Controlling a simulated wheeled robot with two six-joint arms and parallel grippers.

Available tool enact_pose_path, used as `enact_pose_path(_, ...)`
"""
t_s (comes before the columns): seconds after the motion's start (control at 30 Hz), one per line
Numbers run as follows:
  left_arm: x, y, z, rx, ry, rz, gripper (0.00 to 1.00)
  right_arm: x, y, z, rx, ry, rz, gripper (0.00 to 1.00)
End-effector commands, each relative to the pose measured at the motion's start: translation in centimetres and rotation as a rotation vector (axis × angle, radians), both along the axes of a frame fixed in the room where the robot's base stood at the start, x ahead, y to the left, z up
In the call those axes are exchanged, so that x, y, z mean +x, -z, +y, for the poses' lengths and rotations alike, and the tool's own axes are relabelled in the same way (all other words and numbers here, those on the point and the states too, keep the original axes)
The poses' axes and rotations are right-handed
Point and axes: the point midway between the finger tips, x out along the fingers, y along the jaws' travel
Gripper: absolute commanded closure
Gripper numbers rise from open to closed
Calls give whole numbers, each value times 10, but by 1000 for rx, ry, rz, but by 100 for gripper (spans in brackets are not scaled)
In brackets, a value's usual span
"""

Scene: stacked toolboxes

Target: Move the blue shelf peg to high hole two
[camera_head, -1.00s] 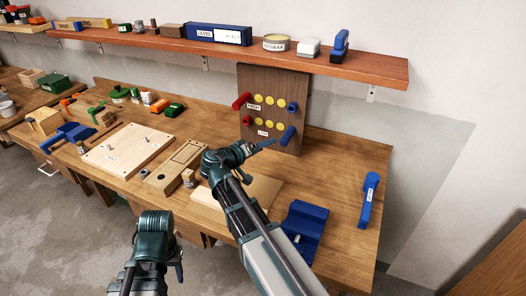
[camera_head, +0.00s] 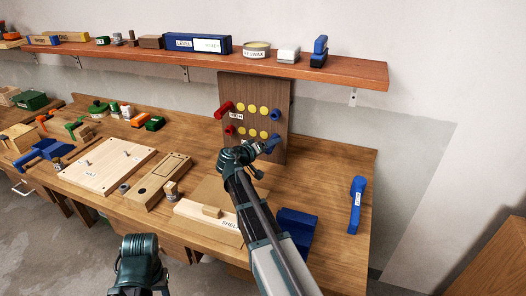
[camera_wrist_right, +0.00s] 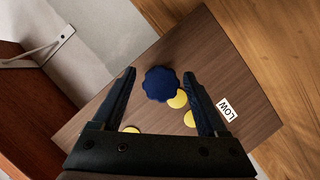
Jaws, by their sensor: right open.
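The upright peg board (camera_head: 283,92) has an upper row marked HIGH and a lower row marked LOW, each with several yellow spots. A blue peg (camera_head: 274,115) sticks out at the right end of the upper row. Another blue peg (camera_head: 273,143) is at the right end of the lower row. My right gripper (camera_head: 265,147) is open at this lower peg. In the right wrist view, the blue peg's scalloped head (camera_wrist_right: 161,84) lies between the spread fingers (camera_wrist_right: 160,78), with visible space on both sides. Part of my left arm shows at the bottom; its fingertips are out of view.
Two red pegs, upper (camera_head: 223,109) and lower (camera_head: 230,129), stick out at the board's left. The shelf (camera_head: 340,70) runs above the board. A blue tool (camera_head: 356,204) lies to the right and a blue block (camera_head: 298,226) lies beside my right arm.

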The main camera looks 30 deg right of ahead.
Motion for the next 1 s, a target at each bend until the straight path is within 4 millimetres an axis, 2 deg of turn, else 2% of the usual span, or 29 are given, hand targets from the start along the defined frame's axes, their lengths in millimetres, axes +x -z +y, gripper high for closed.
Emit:
enact_pose_path(0.43,0,2,0,0,0,0,50,3,2,-7,0,-1,0,24)
enact_pose_path(0.47,0,2,0,0,0,0,50,3,2,-7,0,-1,0,28)
enact_pose_path(0.87,0,2,0,0,0,0,50,3,2,-7,1,-1,0,100)
enact_pose_path(0.93,0,2,0,0,0,0,50,3,2,-7,1,-1,0,100)
enact_pose_path(0.97,0,2,0,0,0,0,50,3,2,-7,1,-1,0,54)
enact_pose_path(1.0,0,2,0,0,0,0,50,3,2,-7,1,-1,0,47)
